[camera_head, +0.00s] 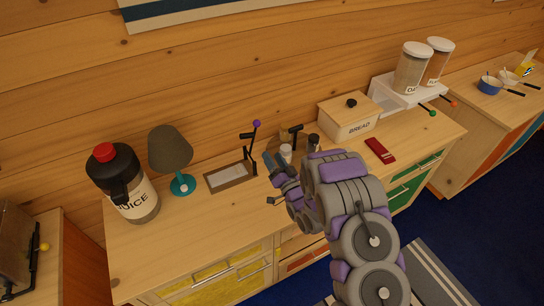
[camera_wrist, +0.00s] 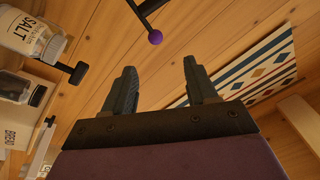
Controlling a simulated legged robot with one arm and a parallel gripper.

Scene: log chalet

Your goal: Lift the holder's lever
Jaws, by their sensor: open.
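The holder (camera_head: 218,184) is a shallow brown wooden tray with a white sheet, on the counter in the head view. A thin black lever (camera_head: 252,146) with a purple ball knob (camera_head: 257,123) stands up at its right end. My gripper (camera_head: 272,166) is open and empty, just right of the holder and lower than the knob in the picture. In the wrist view, the purple knob (camera_wrist: 155,37) on its black rod lies ahead of the gap between my fingertips (camera_wrist: 158,75), apart from both. The tray is not clearly visible there.
A black T-shaped handle (camera_head: 295,129) and a salt jar (camera_wrist: 32,35) stand close beside my gripper. The bread box (camera_head: 350,118) and red item (camera_head: 380,150) are to the right. A teal lamp (camera_head: 170,150) and juice jug (camera_head: 130,190) stand left.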

